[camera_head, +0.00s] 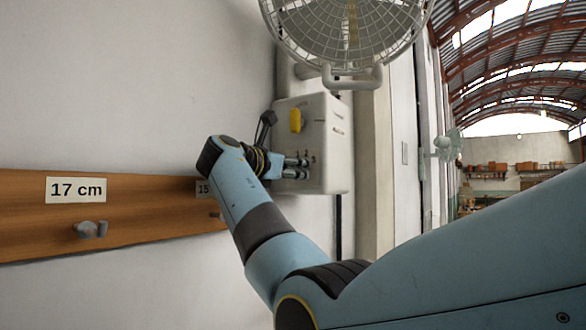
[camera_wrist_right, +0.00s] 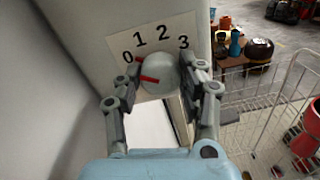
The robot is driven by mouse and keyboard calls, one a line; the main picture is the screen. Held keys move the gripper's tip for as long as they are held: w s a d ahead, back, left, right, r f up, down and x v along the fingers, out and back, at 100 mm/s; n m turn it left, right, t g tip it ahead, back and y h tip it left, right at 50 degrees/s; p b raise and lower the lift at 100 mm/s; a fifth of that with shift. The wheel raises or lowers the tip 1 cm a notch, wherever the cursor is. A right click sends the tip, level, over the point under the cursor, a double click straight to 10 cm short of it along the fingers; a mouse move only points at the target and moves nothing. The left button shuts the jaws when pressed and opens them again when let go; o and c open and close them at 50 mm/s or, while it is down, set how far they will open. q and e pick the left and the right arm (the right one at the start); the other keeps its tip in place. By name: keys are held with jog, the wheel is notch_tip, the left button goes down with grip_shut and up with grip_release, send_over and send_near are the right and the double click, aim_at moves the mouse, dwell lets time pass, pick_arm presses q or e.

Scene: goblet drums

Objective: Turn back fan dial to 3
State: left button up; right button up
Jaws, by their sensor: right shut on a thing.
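The wall fan (camera_head: 345,25) has a white wire cage and sits above a pale control box (camera_head: 325,130). In the wrist view a pale round dial (camera_wrist_right: 161,74) sits in front of a white plate (camera_wrist_right: 130,44) marked 0, 1, 2, 3. The red mark on the dial points left, toward the 0 side; another short red mark shows near 0. My right gripper (camera_wrist_right: 163,92) is shut on the dial, with one finger on each side. In the head view my right gripper (camera_head: 304,168) is at the lower front of the box. My left gripper is not in view.
A yellow knob (camera_head: 296,120) is on the box above my gripper. A wooden rail (camera_head: 140,225) with pegs and a 17 cm label runs along the wall. A second fan (camera_head: 448,145) is farther right. A white wire cart (camera_wrist_right: 265,115) shows at right in the wrist view.

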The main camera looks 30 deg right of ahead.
jog(key=m+b, duration=0.4)
jog(key=m, duration=0.4)
jog(key=m+b, duration=0.4)
jog(key=m, duration=0.5)
jog(key=shift+f+y, duration=0.2)
jog(key=shift+y, duration=0.1)
jog(key=m+b, duration=0.2)
jog(key=m, duration=0.3)
jog(key=shift+m+b, duration=0.3)
jog(key=shift+b, duration=0.1)
jog(key=o, duration=1.2)
jog(key=shift+r, duration=0.1)
jog(key=shift+s+t, duration=0.1)
jog(key=shift+t, duration=0.3)
